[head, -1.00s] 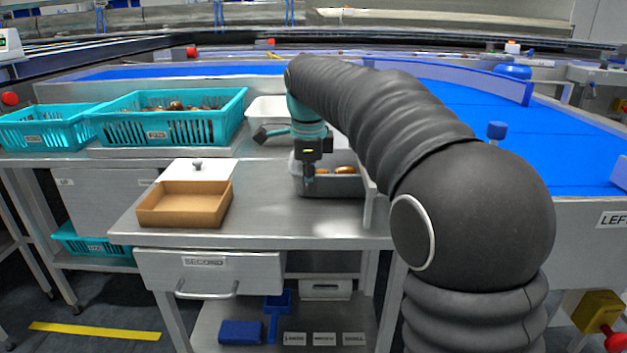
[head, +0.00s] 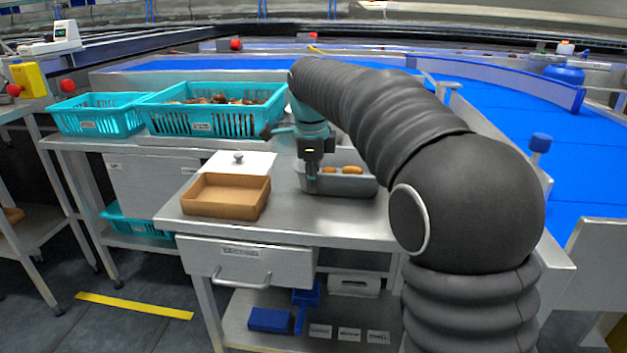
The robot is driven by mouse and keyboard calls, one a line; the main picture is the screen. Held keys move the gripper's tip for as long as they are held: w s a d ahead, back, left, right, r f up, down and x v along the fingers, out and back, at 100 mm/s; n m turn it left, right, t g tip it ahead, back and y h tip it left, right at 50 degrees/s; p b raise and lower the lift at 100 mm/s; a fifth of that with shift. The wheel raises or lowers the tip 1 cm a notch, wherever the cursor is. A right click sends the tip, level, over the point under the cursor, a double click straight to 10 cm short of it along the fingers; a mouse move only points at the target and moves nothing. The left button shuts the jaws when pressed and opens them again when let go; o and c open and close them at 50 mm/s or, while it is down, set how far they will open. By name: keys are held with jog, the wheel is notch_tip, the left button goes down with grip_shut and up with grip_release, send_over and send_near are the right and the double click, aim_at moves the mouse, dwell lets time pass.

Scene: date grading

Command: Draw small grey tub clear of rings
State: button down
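The small grey tub (head: 352,186) is on the steel table in the head view, with a few brown-orange dates (head: 345,169) in it. My gripper (head: 311,184) points down at the tub's left end, its fingers at the wall there. The fingertips are small and partly merged with the tub, but the tub keeps its place under the gripper while the table shifts, so the gripper looks shut on its wall. My arm hides the space right of the tub. I cannot make out any rings.
The blue conveyor (head: 480,120) runs behind and right. Bare steel (head: 310,222) lies in front of the tub.

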jog(key=c, duration=1.2)
grip_release()
jog(key=shift+c, duration=0.2)
notch_tip(320, 180, up, 12)
jog(key=s, duration=0.1)
jog(key=shift+s+a, duration=0.15)
jog(key=shift+s, duration=0.1)
